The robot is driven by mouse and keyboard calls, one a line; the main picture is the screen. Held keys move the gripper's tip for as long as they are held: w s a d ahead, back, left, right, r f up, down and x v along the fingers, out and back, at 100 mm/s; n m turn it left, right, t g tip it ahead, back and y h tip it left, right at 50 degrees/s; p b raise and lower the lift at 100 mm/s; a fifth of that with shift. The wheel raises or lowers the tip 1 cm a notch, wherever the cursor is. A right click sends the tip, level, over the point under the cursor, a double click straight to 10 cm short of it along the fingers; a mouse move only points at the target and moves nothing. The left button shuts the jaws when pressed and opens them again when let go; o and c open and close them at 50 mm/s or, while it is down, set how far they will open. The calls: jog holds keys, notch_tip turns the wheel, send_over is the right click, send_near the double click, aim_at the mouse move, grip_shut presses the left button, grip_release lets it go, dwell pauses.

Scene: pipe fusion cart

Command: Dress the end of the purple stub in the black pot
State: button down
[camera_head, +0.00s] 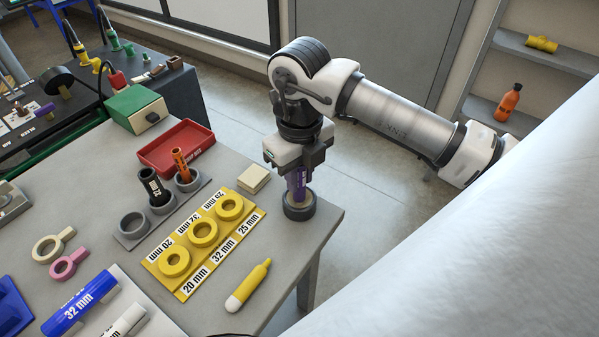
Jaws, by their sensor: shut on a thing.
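The purple stub (297,184) stands upright in my gripper (296,166), which is shut around its upper part. The stub's lower end meets the mouth of the black pot (299,210) in this view. I cannot tell how deep the end sits or whether it touches the pot's inside. The pot is a short dark round cup on the grey table near its right corner. A paler inside shows around the stub.
A yellow size board (181,286) with several rings lies left of the pot. A grey holder (131,238) carries black and orange stubs. A cream block (254,179), red tray (158,153) and yellow marker (250,285) are nearby. The table edge is close on the pot's right.

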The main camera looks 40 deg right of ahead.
jog(key=shift+f+b, duration=0.6)
jog(key=shift+b, duration=0.1)
dwell(0.4)
jog(key=shift+f+n, duration=0.1)
jog(key=shift+n, duration=0.2)
jog(key=shift+n+b, duration=1.15)
jog(key=shift+n, duration=0.25)
